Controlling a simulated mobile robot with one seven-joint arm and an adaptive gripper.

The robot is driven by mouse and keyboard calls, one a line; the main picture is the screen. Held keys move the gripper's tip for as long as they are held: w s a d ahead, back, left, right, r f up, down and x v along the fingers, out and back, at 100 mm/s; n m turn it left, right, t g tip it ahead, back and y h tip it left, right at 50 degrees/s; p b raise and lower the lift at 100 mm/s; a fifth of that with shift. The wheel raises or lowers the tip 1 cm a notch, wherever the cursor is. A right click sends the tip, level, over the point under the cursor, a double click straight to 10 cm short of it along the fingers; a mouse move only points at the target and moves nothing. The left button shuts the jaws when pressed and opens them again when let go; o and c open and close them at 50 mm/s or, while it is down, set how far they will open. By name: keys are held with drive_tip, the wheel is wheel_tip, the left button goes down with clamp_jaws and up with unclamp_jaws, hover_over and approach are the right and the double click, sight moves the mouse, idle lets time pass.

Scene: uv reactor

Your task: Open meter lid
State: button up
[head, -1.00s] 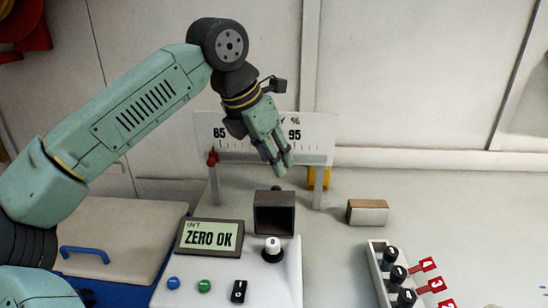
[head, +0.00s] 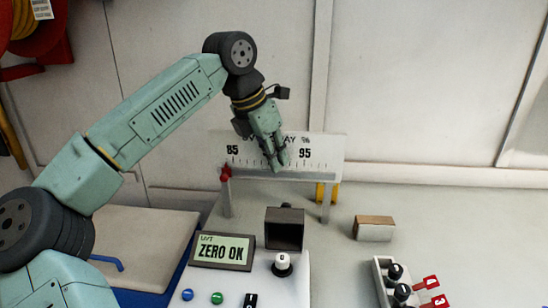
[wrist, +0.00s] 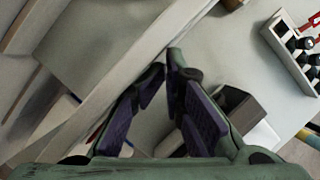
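The meter (head: 300,285) is a white unit with a display (head: 222,251) reading ZERO OK, and a white-topped knob (head: 282,264). A dark, box-shaped housing (head: 284,230) with a hollow-looking front stands at its back; I cannot tell whether this is the lid or whether it is shut. My gripper (head: 278,164) hangs above and behind the housing, in front of the scale board, apart from the meter. Its fingers have a narrow gap with nothing between them. In the wrist view the housing (wrist: 238,108) shows right of my gripper (wrist: 167,68), partly behind a finger.
The scale board (head: 330,150) stands on posts behind the meter. A small brown-and-white block (head: 374,229) lies to the right. A white tray (head: 377,268) holds black-capped bottles with red tags at lower right. A beige panel (head: 140,245) lies left.

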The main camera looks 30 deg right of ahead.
drive_tip(key=shift+w+d+r+t, duration=0.15)
drive_tip(key=shift+w+d+r, duration=0.2)
drive_tip(key=shift+w+r, duration=0.15)
drive_tip(key=shift+w+d+r+t, duration=0.15)
drive_tip(key=shift+w+d+r, duration=0.2)
drive_tip(key=shift+r, duration=0.35)
drive_tip(key=shift+a+r, duration=0.2)
drive_tip(key=shift+r, duration=0.05)
drive_tip(key=shift+c, duration=0.2)
drive_tip(key=shift+o, duration=0.8)
drive_tip(key=v, duration=0.5)
drive_tip(key=shift+s+a+f, duration=0.2)
drive_tip(key=shift+s+a, duration=0.1)
drive_tip(key=shift+s, duration=0.05)
drive_tip(key=shift+s+a+r, duration=0.35)
drive_tip(key=shift+a, duration=0.25)
drive_tip(key=shift+c, duration=0.2)
